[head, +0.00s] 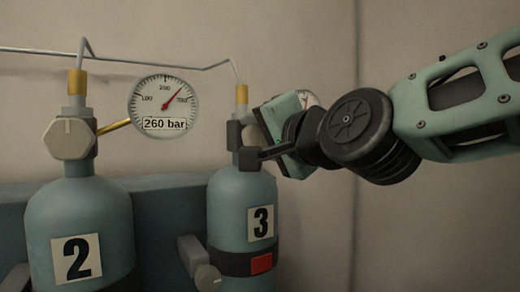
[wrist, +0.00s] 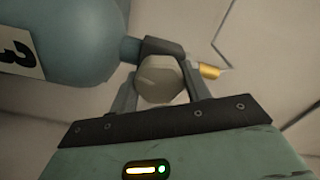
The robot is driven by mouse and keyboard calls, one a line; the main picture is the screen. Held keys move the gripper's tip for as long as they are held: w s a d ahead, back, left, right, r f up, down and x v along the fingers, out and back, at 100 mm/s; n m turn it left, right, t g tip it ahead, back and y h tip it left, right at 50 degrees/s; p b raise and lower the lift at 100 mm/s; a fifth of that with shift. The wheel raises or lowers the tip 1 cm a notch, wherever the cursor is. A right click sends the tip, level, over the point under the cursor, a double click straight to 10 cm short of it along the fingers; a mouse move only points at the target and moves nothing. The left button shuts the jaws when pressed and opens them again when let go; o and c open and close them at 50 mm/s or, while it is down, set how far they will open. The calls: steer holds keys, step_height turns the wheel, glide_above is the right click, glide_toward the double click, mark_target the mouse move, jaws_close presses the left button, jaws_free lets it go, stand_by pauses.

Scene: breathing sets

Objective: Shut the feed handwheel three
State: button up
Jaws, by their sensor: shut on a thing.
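Cylinder three (head: 240,205) is a blue-green bottle with a "3" label, standing on the right in the head view. Its handwheel is a pale knob (wrist: 159,80) on the valve; in the head view my gripper mostly hides it. My gripper (head: 245,145) has come to the valve from the right. In the wrist view, the two fingers of my gripper (wrist: 160,88) are on either side of the knob, shut on it. How far the handwheel is turned cannot be told.
Cylinder two (head: 78,225) stands at left with its own pale handwheel (head: 70,138). A gauge (head: 163,105) between them reads 260 bar. A thin pipe (head: 150,62) runs above to brass fittings. A clamp (head: 200,265) sits between the cylinders. The wall at right is clear.

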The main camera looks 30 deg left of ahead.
steer(key=m+b, duration=0.1)
steer(key=m, duration=0.1)
steer(key=m+b, duration=0.2)
steer(key=shift+f+m, duration=0.3)
steer(key=shift+f, duration=0.05)
steer(key=m+b, duration=0.2)
steer(key=m, duration=0.1)
steer(key=shift+m, duration=0.4)
steer(key=m+b, duration=0.1)
steer(key=m, duration=0.3)
steer(key=shift+s+b, duration=0.1)
steer(key=shift+b, duration=0.3)
steer(key=m+b, duration=0.1)
steer(key=m, duration=0.3)
steer(key=m+b, duration=0.1)
steer(key=m, duration=0.3)
steer(key=shift+r+m+b, duration=0.1)
steer(key=shift+m+b, duration=0.2)
steer(key=m+b, duration=0.1)
steer(key=m, duration=0.2)
steer(key=shift+m, duration=0.4)
steer(key=m+b, duration=0.2)
steer(key=m, duration=0.3)
steer(key=shift+r+m+b, duration=0.1)
steer(key=shift+m+b, duration=0.5)
steer(key=shift+m, duration=0.9)
